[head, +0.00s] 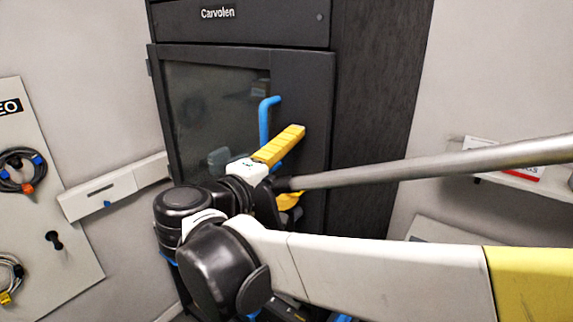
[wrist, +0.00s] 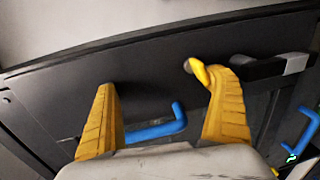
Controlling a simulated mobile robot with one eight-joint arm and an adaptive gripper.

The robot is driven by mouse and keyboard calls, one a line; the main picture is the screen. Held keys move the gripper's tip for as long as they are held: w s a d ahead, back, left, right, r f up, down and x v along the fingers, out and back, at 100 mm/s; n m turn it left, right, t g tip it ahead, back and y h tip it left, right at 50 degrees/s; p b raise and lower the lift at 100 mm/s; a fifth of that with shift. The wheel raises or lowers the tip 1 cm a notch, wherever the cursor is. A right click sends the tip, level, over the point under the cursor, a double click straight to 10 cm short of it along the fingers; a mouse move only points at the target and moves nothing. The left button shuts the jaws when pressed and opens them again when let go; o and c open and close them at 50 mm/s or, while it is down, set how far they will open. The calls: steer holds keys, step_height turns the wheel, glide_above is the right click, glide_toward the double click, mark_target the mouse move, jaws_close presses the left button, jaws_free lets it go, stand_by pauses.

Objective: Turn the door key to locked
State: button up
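The dark cabinet door (head: 318,100) has a glass window and a blue handle (head: 264,120). My gripper (head: 297,165) is in front of the door's right side, partly over the lower handle. In the wrist view my gripper (wrist: 155,80) has its two yellow fingers wide apart, with no object held between them. The blue handle (wrist: 158,131) shows between and behind the fingers. A small pale round piece (wrist: 189,66) shows at the right fingertip; I cannot tell whether it is the key or whether it touches the finger. No key is clearly visible in the head view.
A black bar with a grey end (wrist: 272,68) sticks out beside the right finger. Another blue handle (wrist: 306,130) is at the far right there. A board with coiled cables (head: 62,215) stands left. A white shelf (head: 515,172) is on the right wall.

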steer(key=shift+t+h, duration=0.5)
step_height(320, 180, up, 4)
steer(key=shift+a+r, duration=0.15)
steer(key=shift+r, duration=0.3)
step_height(320, 180, down, 4)
steer(key=shift+s+r+g+y, duration=0.1)
steer(key=shift+s+g+y, duration=0.05)
steer(key=shift+g+y, duration=0.4)
steer(key=shift+s, duration=0.25)
steer(key=shift+s+a, duration=0.1)
steer(key=shift+s, duration=0.05)
steer(key=s, duration=0.2)
steer(key=shift+s+a+r, duration=0.25)
steer(key=shift+s+r, duration=0.05)
steer(key=c, duration=0.6)
steer(key=shift+o, duration=0.2)
glide_toward(293, 188)
steer(key=shift+s+a+r, duration=0.2)
steer(key=shift+s+r, duration=0.35)
steer(key=shift+r, duration=0.2)
steer(key=shift+s+a+r, duration=0.25)
steer(key=shift+s+r, duration=0.35)
steer(key=shift+r, duration=0.2)
steer(key=shift+s+a+r, duration=0.2)
steer(key=shift+s+r, duration=0.35)
steer(key=shift+r, duration=0.2)
